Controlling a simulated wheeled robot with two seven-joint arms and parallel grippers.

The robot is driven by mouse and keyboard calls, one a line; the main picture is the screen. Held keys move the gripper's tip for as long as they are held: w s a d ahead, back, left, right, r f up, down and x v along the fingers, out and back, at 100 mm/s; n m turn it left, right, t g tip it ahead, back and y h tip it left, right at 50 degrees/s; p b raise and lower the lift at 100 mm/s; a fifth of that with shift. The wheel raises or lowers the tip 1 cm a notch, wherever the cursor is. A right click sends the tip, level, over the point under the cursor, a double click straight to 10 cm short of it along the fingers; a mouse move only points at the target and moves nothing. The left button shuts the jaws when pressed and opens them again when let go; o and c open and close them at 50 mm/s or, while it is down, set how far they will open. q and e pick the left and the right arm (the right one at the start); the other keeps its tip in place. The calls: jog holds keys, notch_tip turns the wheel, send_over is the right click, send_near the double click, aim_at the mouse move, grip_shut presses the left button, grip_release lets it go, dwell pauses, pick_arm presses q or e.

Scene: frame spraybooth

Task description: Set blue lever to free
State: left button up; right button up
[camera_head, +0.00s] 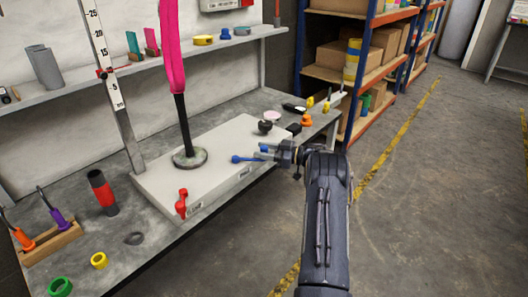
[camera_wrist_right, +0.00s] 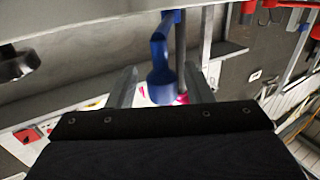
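In the right wrist view the blue lever (camera_wrist_right: 160,60) appears between the two spread fingers, with gaps on both sides. The right gripper is open and holds nothing. A red lever (camera_head: 181,204) stands at the plate's front left corner. The label by the blue lever is too small to read. My left gripper is not in view.
A round-based post with a pink sleeve (camera_head: 172,50) rises from the plate. A black-red cylinder (camera_head: 103,193), a wooden rack (camera_head: 48,243) and rings stand left on the bench (camera_head: 150,252). Small knobs and an orange piece (camera_head: 306,120) lie beyond the gripper. The floor at right is clear.

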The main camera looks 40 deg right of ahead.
jog(key=p+v, duration=0.1)
jog(key=v, duration=0.6)
jog(key=shift+s+d, duration=0.2)
jog(key=shift+s, duration=0.15)
jog(key=shift+f, duration=0.1)
